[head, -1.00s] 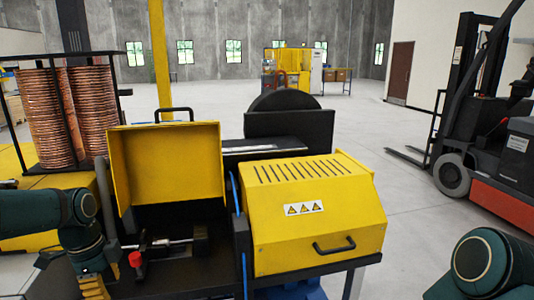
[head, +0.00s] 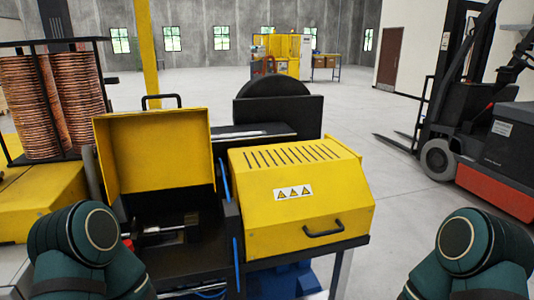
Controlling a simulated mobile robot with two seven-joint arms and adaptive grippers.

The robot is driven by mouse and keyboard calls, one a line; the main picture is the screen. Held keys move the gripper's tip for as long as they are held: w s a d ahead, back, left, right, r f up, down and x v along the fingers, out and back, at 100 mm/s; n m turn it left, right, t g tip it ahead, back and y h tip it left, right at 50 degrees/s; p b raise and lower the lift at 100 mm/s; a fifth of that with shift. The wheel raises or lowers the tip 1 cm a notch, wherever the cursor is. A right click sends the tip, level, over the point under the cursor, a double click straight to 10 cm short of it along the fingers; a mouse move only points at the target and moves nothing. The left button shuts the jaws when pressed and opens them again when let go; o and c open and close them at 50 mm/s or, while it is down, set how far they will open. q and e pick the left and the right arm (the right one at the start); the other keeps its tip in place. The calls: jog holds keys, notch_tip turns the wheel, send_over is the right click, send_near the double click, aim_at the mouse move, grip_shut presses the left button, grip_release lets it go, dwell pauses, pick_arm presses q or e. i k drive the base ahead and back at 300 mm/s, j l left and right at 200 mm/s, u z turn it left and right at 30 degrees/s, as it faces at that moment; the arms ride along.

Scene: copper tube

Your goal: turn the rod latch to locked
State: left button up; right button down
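The rod latch shows as a metal rod (head: 160,231) lying across the dark bay under the raised yellow lid (head: 155,157) in the head view. A small red part (head: 128,243), seemingly its handle, shows at the rod's left end, mostly hidden behind my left arm. I cannot tell which way the handle is turned. My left arm reaches in at lower left, in front of the bay, and its gripper is out of sight. My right arm shows at lower right, and its gripper is out of sight too.
A closed yellow cover (head: 300,205) with a black handle (head: 324,229) stands right of the bay. Copper coils (head: 75,100) stand at the left, and a forklift (head: 470,150) at the right. The floor between the machine and forklift is clear.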

aim_at(135, 226)
jog(key=u, duration=1.05)
